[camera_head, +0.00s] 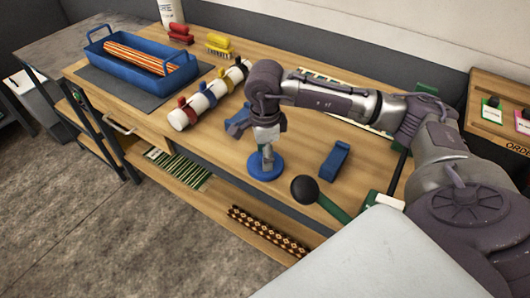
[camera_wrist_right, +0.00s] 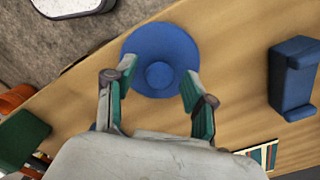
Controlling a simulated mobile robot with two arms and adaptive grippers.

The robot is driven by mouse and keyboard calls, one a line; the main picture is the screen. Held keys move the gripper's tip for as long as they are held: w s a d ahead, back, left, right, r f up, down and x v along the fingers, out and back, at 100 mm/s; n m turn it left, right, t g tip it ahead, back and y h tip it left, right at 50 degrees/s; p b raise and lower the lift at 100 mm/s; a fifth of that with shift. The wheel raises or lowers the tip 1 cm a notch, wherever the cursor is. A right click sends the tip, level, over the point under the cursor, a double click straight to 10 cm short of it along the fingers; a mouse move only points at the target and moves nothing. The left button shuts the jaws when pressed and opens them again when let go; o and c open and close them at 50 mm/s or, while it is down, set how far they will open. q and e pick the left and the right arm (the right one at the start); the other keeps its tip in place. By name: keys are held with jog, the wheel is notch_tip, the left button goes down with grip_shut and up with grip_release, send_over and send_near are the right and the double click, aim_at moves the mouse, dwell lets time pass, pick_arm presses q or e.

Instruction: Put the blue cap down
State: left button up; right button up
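The blue cap (camera_head: 265,167) is a round disc with a knob in its middle, near the front edge of the wooden table (camera_head: 210,142). It appears to lie flat on the tabletop. It also shows in the right wrist view (camera_wrist_right: 160,45). My right gripper (camera_head: 267,153) is just above the cap, pointing down. In the wrist view, its two fingers (camera_wrist_right: 158,82) are spread, one on each side of the knob, with gaps showing between them and the knob. My left gripper is not in view.
A blue block (camera_head: 335,160) stands right of the cap. A white roll with coloured clamps (camera_head: 208,96) and a blue tray (camera_head: 93,52) with a striped roll lie left. Patterned rolls (camera_head: 268,232) lie on the lower shelf.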

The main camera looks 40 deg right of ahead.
jog(key=shift+r, duration=0.4)
notch_tip(320, 180, up, 12)
jog(key=shift+f, duration=0.2)
dwell(0.5)
